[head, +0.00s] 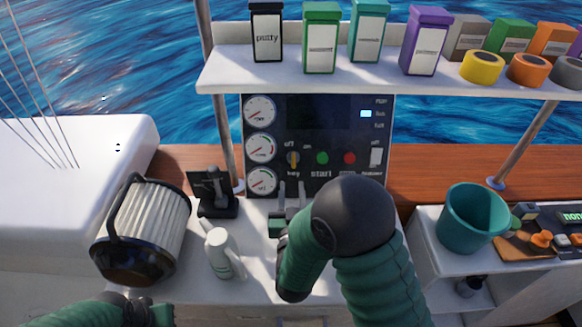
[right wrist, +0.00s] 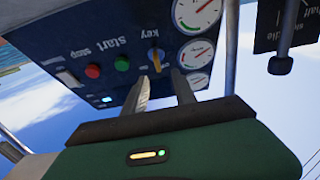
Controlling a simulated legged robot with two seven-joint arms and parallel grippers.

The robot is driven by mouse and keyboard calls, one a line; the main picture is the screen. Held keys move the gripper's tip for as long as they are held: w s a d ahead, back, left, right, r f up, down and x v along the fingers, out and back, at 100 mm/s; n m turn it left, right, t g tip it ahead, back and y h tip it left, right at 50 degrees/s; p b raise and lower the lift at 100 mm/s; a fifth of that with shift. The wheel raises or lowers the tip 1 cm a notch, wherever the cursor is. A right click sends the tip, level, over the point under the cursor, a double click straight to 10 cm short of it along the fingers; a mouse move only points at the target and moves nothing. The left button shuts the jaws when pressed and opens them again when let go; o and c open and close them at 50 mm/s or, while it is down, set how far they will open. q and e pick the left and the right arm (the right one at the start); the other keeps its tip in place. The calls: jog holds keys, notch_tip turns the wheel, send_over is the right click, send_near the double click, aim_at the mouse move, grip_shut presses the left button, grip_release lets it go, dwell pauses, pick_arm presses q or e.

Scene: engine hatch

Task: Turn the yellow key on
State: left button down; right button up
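The yellow key (head: 293,159) sits on the dark control panel (head: 334,118), left of a green start button (head: 322,158) and a red stop button (head: 349,158). In the right wrist view the key (right wrist: 155,58) shows just beyond my fingertips. My right gripper (head: 291,190) is just below the key in the head view. In the right wrist view its two fingers (right wrist: 162,85) are apart with nothing between them; I see no contact with the key. My left gripper (head: 137,308) is at the bottom left, and its fingers are too unclear to judge.
A shelf (head: 400,84) with bottles and tape rolls overhangs the panel. A ribbed filter canister (head: 143,232), a white bottle (head: 223,254) and a throttle lever (head: 213,190) stand left of my right arm. A teal bucket (head: 470,219) stands at the right.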

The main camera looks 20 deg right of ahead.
aim_at(294, 163)
jog(key=x, duration=0.9)
jog(key=shift+s+d, duration=0.1)
jog(key=shift+d, duration=0.25)
jog(key=shift+w+a, duration=0.15)
jog(key=shift+w, duration=0.1)
jog(key=shift+c, duration=0.3)
grip_shut()
